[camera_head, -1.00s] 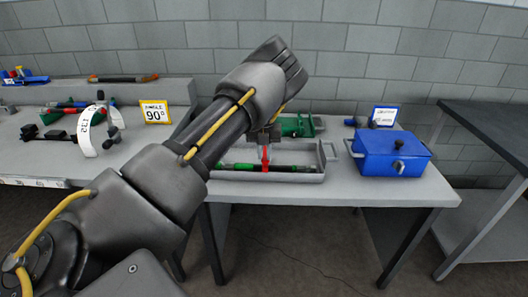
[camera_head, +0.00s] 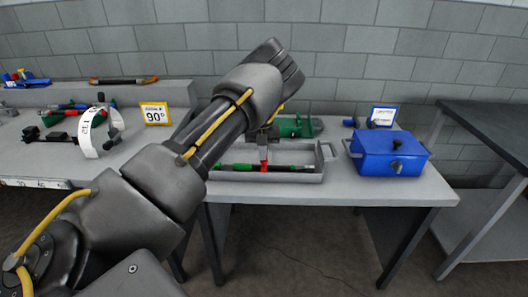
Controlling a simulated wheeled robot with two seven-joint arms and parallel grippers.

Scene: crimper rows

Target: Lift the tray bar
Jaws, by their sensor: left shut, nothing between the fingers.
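A grey tray (camera_head: 312,174) with end handles stands near the front edge of the table. A dark bar with green bands, the tray bar (camera_head: 285,168), lies along it. My left arm comes in from the left and crosses in front of the tray's left end. My right gripper is not in view.
A blue lidded box (camera_head: 378,163) stands right of the tray, with a small sign (camera_head: 383,115) behind it. A green tool (camera_head: 300,127) lies behind the tray. A yellow 90° sign (camera_head: 155,113) and a white hoop (camera_head: 86,133) stand at the left.

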